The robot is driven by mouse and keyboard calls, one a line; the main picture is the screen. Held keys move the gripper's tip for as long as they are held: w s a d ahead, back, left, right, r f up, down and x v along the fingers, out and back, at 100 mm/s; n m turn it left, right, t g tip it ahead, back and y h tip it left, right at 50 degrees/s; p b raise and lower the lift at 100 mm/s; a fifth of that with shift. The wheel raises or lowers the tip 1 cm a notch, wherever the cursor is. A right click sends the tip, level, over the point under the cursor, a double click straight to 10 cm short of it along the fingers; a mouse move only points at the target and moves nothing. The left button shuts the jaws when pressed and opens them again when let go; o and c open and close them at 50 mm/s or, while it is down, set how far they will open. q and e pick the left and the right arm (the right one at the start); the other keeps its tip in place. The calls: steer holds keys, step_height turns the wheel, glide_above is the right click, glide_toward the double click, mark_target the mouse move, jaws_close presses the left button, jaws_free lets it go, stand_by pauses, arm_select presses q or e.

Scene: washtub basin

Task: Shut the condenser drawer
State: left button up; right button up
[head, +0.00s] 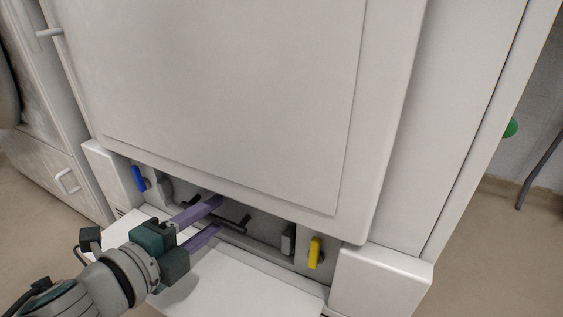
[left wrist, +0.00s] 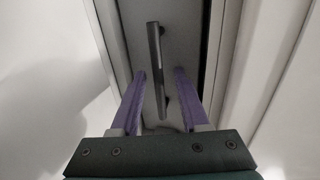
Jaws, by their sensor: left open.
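The condenser drawer (head: 263,246) is the grey unit in the low recess of the white machine. A dark bar handle (head: 244,222) crosses its front. My left gripper (head: 218,214) reaches into the recess from the left, its purple fingers open. In the left wrist view, the handle (left wrist: 156,62) appears between the two open fingers (left wrist: 160,74); I cannot see contact. The gripper partly hides the drawer front and handle in the head view, and how far the drawer stands out is unclear. My right gripper is not in view.
A blue lever (head: 138,178) and a yellow lever (head: 315,252) flank the recess. A white flap (head: 245,288) lies folded down in front, below my gripper. The machine's large front panel (head: 230,90) overhangs the recess. Another white appliance (head: 50,150) stands at left.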

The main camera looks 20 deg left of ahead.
arm_select(q)
steer(key=shift+s+r+p, duration=0.2)
steer(key=shift+s+p, duration=0.15)
steer(key=shift+s, duration=0.05)
steer(key=p+v, duration=0.4)
steer(key=v, duration=0.4)
steer(key=shift+s+a+r, duration=0.1)
steer(key=shift+s, duration=0.4)
